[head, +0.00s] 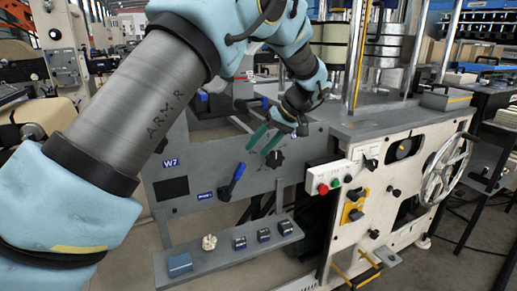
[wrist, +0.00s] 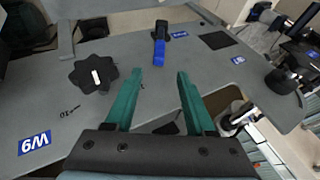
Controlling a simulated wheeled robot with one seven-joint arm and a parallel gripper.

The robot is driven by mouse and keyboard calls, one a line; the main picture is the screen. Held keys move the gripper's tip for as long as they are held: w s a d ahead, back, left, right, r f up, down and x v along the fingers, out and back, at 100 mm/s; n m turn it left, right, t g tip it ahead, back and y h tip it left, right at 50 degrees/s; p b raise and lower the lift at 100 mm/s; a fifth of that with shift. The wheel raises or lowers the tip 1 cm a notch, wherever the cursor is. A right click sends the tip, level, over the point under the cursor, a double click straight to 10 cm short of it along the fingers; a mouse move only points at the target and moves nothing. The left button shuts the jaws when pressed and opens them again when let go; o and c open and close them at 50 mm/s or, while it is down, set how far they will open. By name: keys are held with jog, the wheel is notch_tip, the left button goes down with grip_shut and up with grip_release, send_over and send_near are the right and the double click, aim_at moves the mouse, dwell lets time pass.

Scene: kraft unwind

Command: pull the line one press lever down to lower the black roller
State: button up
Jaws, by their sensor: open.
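The press lever (head: 236,176) has a blue handle and a black base on the grey machine panel, with its handle pointing up and to the right in the head view. A small blue label (head: 205,196) sits left of its base. In the wrist view the lever (wrist: 159,53) lies just beyond the fingertips, nearly centred between them. My gripper (head: 257,150) has teal fingers, is open and empty, and is above and right of the handle in the head view. In the wrist view my gripper (wrist: 159,72) shows a clear gap to the lever. I cannot pick out the black roller.
A black star-shaped knob (wrist: 93,75) is beside the fingers, also seen in the head view (head: 275,158). A shelf (head: 215,258) with small blocks runs below the panel. A red and green button box (head: 328,182) and a handwheel (head: 446,170) are to the right.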

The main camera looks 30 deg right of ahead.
aim_at(236, 171)
jog(key=shift+w+a+f, duration=0.1)
jog(key=shift+w+a, duration=0.15)
jog(key=shift+a, duration=0.05)
jog(key=shift+c, duration=1.4)
jog(key=w+a+h, duration=0.1)
jog(key=a, duration=0.1)
jog(key=w+a+g+h+p, duration=0.1)
jog(key=a, duration=0.1)
jog(key=w+a+f+g+h, duration=0.1)
jog(key=a, duration=0.1)
jog(key=shift+p, duration=0.4)
grip_shut()
jog(key=s+a+r+h+p, duration=0.2)
jog(key=a+r+h, duration=0.4)
jog(key=a, duration=0.2)
jog(key=shift+h, duration=0.3)
jog(key=shift+s+d+r+b+x, duration=0.15)
jog(key=shift+d+x, duration=0.25)
jog(key=shift+x, duration=1.7)
jog(key=shift+s+d+r+b+x, duration=0.1)
jog(key=shift+s+d+b+x, duration=0.2)
jog(key=shift+x, duration=1.85)
jog(key=shift+d+r+b+x, duration=0.1)
jog(key=shift+d+x, duration=0.35)
jog(key=shift+x, duration=1.65)
